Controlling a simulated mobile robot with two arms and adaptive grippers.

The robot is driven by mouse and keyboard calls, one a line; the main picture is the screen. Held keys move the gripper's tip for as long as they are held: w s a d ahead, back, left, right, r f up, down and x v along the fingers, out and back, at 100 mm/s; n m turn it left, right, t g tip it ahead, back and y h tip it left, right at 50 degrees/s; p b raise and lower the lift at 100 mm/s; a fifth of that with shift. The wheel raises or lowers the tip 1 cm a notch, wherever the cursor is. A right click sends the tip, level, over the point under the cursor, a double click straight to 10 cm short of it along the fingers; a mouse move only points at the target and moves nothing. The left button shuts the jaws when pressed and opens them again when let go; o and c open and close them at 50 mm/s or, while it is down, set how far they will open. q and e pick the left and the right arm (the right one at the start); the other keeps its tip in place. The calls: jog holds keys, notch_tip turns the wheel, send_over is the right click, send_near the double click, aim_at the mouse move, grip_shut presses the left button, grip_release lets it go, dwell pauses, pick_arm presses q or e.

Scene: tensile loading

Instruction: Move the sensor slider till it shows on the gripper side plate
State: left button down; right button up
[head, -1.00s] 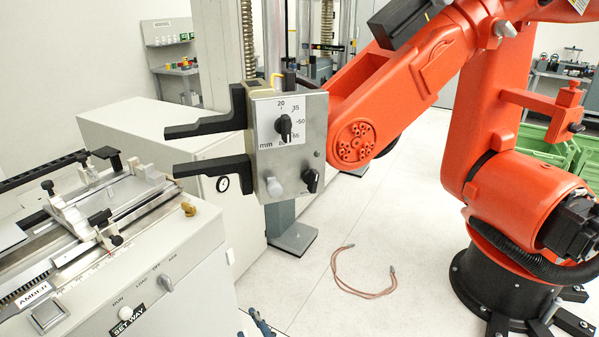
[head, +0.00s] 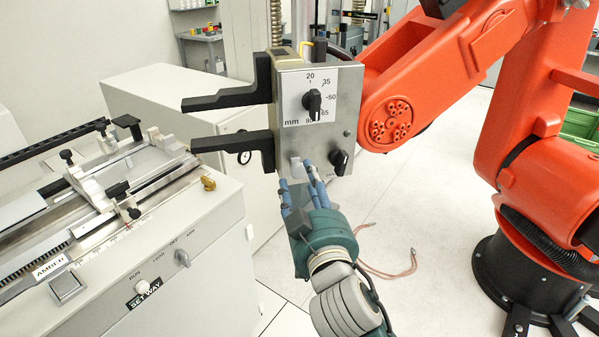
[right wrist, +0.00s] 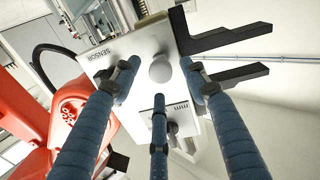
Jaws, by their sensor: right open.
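The grey side plate (head: 330,140) of the black-jawed machine gripper (head: 235,98) faces me, with a black mm dial (head: 314,102) on it. A small pale knob (head: 296,167), which appears to be the sensor slider, is low on the plate. In the right wrist view the knob (right wrist: 160,68) is round, near the word SENSOR (right wrist: 103,53). My right gripper (head: 301,182) is just below the knob, blue fingers pointing up. In the right wrist view its fingers (right wrist: 159,88) are open and spread around the knob; contact cannot be told. My left gripper is out of view.
A second black knob (head: 339,161) sits right of the pale one, close to my fingers. The orange robot arm (head: 420,85) holds the plate from the right. A grey test bench (head: 190,240) stands at the left. A reddish cable (head: 390,270) lies on the floor.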

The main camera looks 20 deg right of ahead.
aim_at(300, 175)
jog(key=w, duration=0.3)
jog(key=shift+w+d+r+p, duration=0.15)
jog(key=shift+d+p, duration=0.1)
jog(key=shift+p, duration=0.15)
jog(key=shift+w, duration=0.3)
